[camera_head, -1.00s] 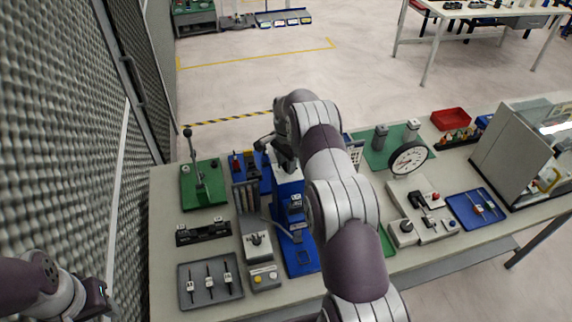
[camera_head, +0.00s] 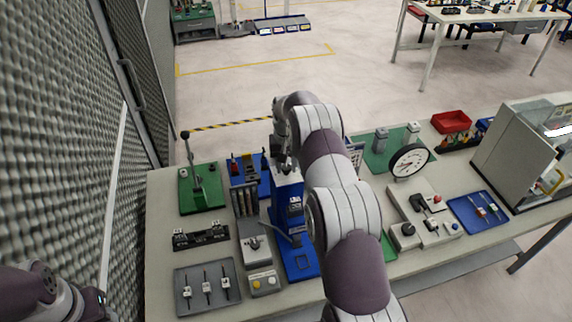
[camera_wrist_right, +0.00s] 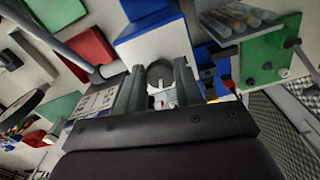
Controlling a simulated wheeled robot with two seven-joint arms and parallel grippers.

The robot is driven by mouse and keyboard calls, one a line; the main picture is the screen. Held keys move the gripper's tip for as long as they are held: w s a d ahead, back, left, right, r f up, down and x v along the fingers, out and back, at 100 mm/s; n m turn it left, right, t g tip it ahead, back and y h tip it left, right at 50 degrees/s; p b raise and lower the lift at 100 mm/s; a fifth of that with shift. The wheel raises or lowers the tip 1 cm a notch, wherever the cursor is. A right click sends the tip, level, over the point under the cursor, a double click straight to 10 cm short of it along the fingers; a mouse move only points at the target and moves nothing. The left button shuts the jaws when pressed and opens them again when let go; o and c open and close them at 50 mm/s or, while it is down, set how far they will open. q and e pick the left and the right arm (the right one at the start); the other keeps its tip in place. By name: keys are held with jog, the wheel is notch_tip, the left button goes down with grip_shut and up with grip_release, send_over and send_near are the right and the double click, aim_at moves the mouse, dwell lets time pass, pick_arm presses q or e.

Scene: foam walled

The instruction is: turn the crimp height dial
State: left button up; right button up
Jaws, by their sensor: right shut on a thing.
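The blue crimp press (camera_head: 287,186) stands near the middle of the bench. It shows in the right wrist view as a blue and white block (camera_wrist_right: 158,48). In that view a round grey dial (camera_wrist_right: 160,72) lies between the fingers of my right gripper (camera_wrist_right: 158,90), which is shut on it. In the head view my right gripper (camera_head: 284,163) is at the top of the press and hides the dial. My left gripper (camera_head: 97,303) is at the lower left, away from the bench; its fingers cannot be made out.
A green base with an upright lever (camera_head: 203,190) stands left of the press. A grey tray with several small tools (camera_head: 207,306) lies at the front left. A round clock-like gauge (camera_head: 409,161) and a glass-sided cabinet (camera_head: 512,150) stand to the right.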

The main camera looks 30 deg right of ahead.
jog(key=shift+w+d+n, duration=0.1)
jog(key=shift+n, duration=2.1)
jog(key=o, duration=0.9)
jog(key=shift+o, duration=0.7)
jog(key=shift+w+f, duration=0.15)
jog(key=shift+w, duration=0.05)
